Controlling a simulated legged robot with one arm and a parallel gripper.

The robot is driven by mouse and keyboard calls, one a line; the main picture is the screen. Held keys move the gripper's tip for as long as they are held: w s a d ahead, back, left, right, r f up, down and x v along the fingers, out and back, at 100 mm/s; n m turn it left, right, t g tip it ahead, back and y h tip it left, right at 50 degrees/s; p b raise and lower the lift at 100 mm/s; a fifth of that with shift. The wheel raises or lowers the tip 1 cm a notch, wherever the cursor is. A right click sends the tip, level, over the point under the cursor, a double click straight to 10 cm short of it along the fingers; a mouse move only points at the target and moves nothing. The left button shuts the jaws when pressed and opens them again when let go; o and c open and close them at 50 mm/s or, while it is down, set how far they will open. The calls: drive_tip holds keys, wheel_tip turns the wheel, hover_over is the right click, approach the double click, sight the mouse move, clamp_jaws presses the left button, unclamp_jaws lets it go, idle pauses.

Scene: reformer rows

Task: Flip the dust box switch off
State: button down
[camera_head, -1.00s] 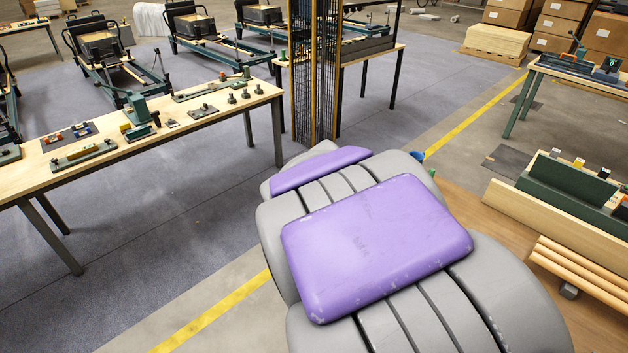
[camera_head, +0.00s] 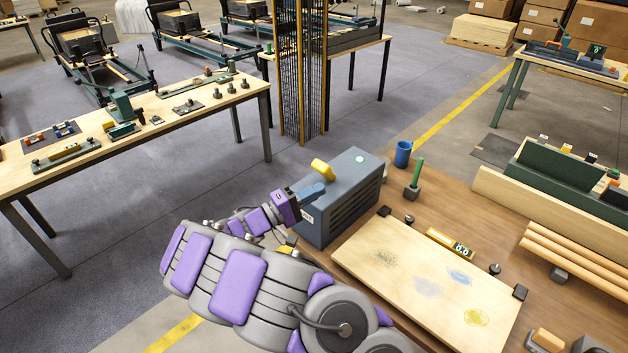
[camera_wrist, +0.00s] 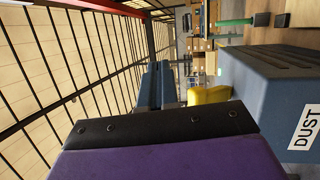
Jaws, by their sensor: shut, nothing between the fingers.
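The dust box (camera_head: 345,215) is a blue-grey vented case on the left end of the brown bench. A yellow switch lever (camera_head: 322,169) sticks up from its top, and a pale green round light (camera_head: 360,159) is beside it. My gripper (camera_head: 313,191) is shut and empty at the box's near left top edge, close to the lever. In the wrist view the blue fingers (camera_wrist: 157,86) are together, with the yellow lever (camera_wrist: 208,95) just right of them. I cannot tell whether they touch. The DUST label (camera_wrist: 305,128) shows on the box's side. The lever's base is partly hidden.
A blue cup (camera_head: 403,154) and a green-handled tool in a block (camera_head: 414,180) stand behind the box on the right. A wooden board (camera_head: 430,283) lies on the bench (camera_head: 460,215). A wire mesh rack (camera_head: 305,75) stands beyond the box.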

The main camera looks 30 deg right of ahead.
drive_tip(key=w+a+f+n+t, duration=0.3)
drive_tip(key=w+a+f+t, duration=0.2)
drive_tip(key=a+f, duration=0.3)
drive_tip(key=shift+w+f+t+y, duration=0.15)
drive_tip(key=shift+w+t+y, duration=0.15)
drive_tip(key=shift+t, duration=0.3)
drive_tip(key=shift+d, duration=0.15)
drive_tip(key=b, duration=0.3)
approach(326, 173)
drive_tip(key=w+d, duration=0.1)
drive_tip(key=d, duration=0.1)
drive_tip(key=w+d, duration=0.1)
drive_tip(key=w+d+r, duration=0.1)
drive_tip(key=w+d, duration=0.1)
drive_tip(key=shift+d+r, duration=0.1)
drive_tip(key=shift+d, duration=0.25)
